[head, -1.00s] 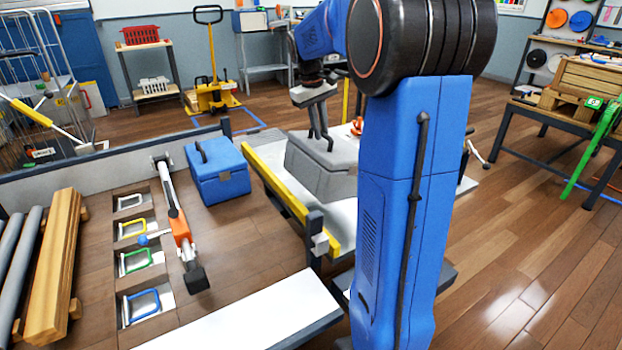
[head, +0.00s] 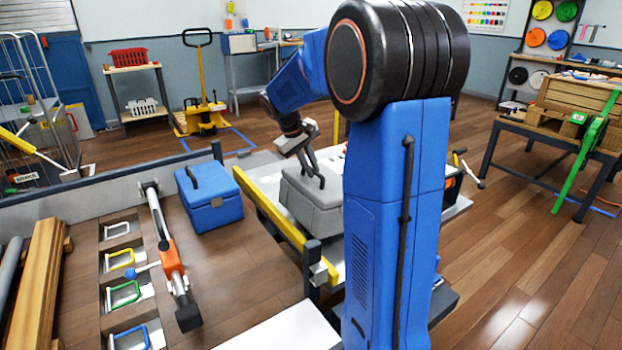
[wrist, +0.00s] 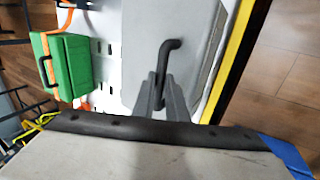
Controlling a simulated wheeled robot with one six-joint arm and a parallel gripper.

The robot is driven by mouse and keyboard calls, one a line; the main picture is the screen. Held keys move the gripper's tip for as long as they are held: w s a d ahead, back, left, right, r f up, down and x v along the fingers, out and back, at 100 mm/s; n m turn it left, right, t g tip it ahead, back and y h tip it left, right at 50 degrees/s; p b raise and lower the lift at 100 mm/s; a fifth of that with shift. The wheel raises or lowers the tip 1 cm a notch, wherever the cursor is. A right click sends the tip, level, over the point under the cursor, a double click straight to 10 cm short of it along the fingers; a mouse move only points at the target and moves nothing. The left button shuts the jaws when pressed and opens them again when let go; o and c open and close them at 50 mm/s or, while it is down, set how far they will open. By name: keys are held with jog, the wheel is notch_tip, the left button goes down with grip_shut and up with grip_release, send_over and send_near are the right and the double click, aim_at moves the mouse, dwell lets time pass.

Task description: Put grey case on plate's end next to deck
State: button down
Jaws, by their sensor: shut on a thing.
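The grey case (head: 308,204) is upright at the end of the white plate (head: 455,207) nearest the wooden deck (head: 235,262), close beside the yellow edge bar (head: 268,212). Its base looks to be on or very near the plate; the exact contact is hidden. My gripper (head: 318,180) comes down tilted from above and is shut on the case's dark handle. In the wrist view, the fingers (wrist: 160,98) close on the bent handle, with the grey lid (wrist: 195,30) below. My arm hides part of the plate and the case's right side.
A blue case (head: 210,198) stands on the deck left of the yellow bar. An orange-and-black strap tool (head: 172,262) lies beside several coloured loops in trays. In the wrist view a green case (wrist: 70,65) stands across the slotted plate. A dark post (head: 313,265) stands at the bar's near end.

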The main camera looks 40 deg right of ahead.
aim_at(313, 181)
jog(key=shift+f, duration=1.8)
jog(key=c, duration=1.8)
grip_release()
jog(key=shift+o, duration=0.2)
jog(key=shift+r, duration=0.1)
jog(key=v, duration=1.1)
jog(key=shift+a+r, duration=0.15)
jog(key=shift+r, duration=0.25)
jog(key=shift+s, duration=0.1)
